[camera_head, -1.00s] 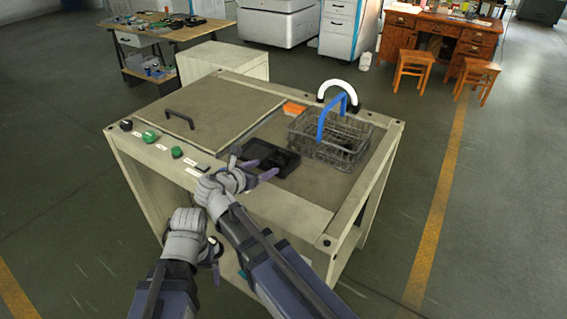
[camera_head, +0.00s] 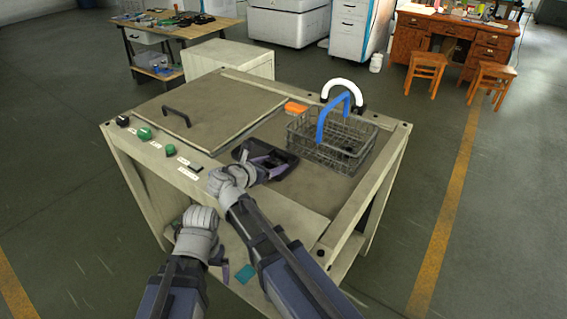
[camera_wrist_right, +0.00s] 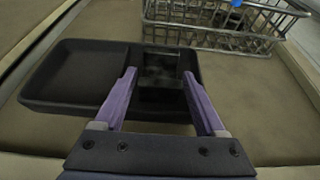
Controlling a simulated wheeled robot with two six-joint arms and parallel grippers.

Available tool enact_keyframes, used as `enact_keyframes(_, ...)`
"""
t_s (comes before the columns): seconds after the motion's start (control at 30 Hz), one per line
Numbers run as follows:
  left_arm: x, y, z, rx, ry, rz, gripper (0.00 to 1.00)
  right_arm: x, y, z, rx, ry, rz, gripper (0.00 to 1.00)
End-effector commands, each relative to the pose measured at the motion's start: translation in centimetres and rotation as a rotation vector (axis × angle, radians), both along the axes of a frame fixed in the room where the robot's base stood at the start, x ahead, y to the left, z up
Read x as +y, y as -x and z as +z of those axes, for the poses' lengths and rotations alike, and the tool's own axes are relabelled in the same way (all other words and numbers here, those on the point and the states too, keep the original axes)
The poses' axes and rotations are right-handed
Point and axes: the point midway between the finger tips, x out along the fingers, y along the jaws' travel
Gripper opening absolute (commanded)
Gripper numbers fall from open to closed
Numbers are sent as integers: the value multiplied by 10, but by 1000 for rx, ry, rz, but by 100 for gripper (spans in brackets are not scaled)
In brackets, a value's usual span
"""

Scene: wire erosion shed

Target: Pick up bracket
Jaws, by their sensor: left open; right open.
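I cannot clearly make out a bracket. A black tray (camera_head: 286,165) with two compartments lies on the machine top, and it also shows in the right wrist view (camera_wrist_right: 75,78). Its left compartment looks empty there; a dark shape I cannot identify shows in the other one, between my fingers. My right gripper (camera_head: 258,163) is open over the tray. In the right wrist view its purple fingers (camera_wrist_right: 158,75) stand apart over the right-hand compartment, with nothing held. My left gripper (camera_head: 222,268) is open and low in front of the machine, away from the tray.
A wire basket (camera_head: 325,145) with a blue handle stands behind the tray and holds something dark. A white arch (camera_head: 343,86) and an orange block (camera_head: 296,108) are near it. A lid with a black handle (camera_head: 176,117) covers the left side. Green and black buttons line the front edge.

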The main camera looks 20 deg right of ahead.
Motion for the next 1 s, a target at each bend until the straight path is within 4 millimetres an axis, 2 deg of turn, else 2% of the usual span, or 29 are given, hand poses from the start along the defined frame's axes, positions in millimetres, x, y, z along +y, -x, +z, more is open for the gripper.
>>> enact_keyframes(0.17,0,0,0,0,0,0,93,0,0,0,0,0,1,72)
enact_keyframes(0.8,0,0,1,0,0,0,93,0,0,1,-1,1,0,2)
enact_keyframes(1.0,0,0,1,0,0,0,93,0,0,1,0,1,0,0)
